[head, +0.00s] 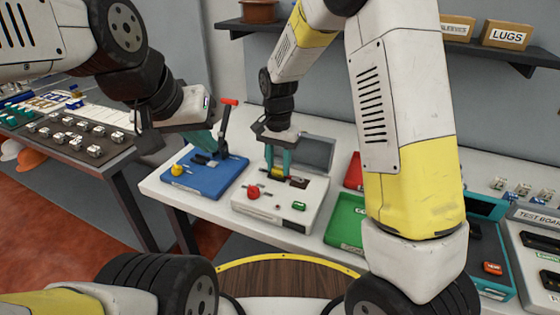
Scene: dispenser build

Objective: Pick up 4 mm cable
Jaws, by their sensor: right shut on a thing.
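My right gripper (279,172) points down over the white bench device (272,205), with its teal fingers shut on a small yellow piece. The piece is mostly hidden between the fingers, and I cannot tell for sure whether it is the 4 mm cable. I cannot make out a clear gap between the piece and the device. My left gripper (203,143) hangs near the blue device (205,178) with the red-tipped lever (226,118). Its fingers are seen from the side, so their opening cannot be told.
The white device has a red knob (253,192) and a green button (299,206). To the right, my arm partly hides a green tray (343,228). A test board (540,219) stands far right. A dark table (85,150) with several small parts is left. A shelf (480,47) holds boxes.

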